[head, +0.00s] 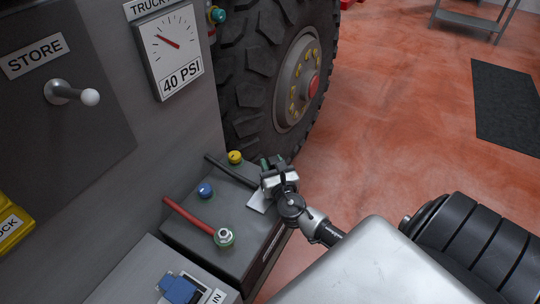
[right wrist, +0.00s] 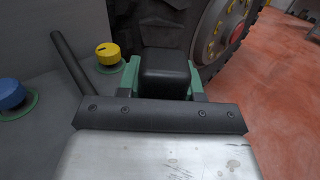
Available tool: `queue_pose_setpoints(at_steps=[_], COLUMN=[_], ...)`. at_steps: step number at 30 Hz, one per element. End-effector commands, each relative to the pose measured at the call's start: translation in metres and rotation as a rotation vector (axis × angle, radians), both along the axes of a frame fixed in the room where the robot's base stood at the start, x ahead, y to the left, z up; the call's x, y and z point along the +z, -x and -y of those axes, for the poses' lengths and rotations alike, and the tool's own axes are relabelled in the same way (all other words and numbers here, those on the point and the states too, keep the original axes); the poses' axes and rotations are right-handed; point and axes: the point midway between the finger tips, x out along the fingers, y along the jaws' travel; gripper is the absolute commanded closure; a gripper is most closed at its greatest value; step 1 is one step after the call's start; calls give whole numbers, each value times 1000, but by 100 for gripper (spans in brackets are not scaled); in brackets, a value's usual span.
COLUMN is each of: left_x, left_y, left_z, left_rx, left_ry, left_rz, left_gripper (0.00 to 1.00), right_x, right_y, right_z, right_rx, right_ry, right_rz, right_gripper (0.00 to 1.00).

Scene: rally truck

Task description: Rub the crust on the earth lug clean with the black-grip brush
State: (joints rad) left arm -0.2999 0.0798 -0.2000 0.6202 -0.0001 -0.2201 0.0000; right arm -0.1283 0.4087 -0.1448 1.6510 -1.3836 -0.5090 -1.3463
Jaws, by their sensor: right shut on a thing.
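My right gripper (head: 277,172) is over the far right part of the dark battery box. Its green fingers are shut on a black block, the grip of the brush (right wrist: 166,72), in the right wrist view. The brush's bristles are hidden. A black cable (head: 228,170) runs along the box top toward the gripper and also shows in the right wrist view (right wrist: 76,72). The earth lug at its end is hidden by my gripper, so I cannot tell its crust or whether the brush touches it. My left gripper is not in view.
The battery box (head: 195,234) has a blue cap (head: 205,191) and a yellow cap (head: 235,157). A red cable (head: 188,215) ends at a terminal (head: 224,237). A big tyre (head: 256,75) stands behind. A blue connector (head: 181,289) is in front.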

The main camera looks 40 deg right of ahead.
Motion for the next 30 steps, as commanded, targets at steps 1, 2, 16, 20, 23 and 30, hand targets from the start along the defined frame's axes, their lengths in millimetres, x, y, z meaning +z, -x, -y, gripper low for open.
queue_pose_setpoints(at_steps=[1,2,16,20,23,30], left_x=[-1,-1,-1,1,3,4], left_y=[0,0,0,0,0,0], left_z=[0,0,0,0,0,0], left_rx=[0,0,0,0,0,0], left_ry=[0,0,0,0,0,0], left_rz=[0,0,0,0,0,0], left_gripper=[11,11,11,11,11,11], right_x=[-1,-1,-1,-1,0,1], right_y=[-1,-2,-2,0,2,5], right_z=[3,4,5,1,-4,-11], right_rx=[-1,-1,0,1,1,0], right_ry=[1,1,-1,-2,-2,-2], right_rz=[1,1,-2,-3,-3,-2], right_gripper=[95,95,95,95,95,95])
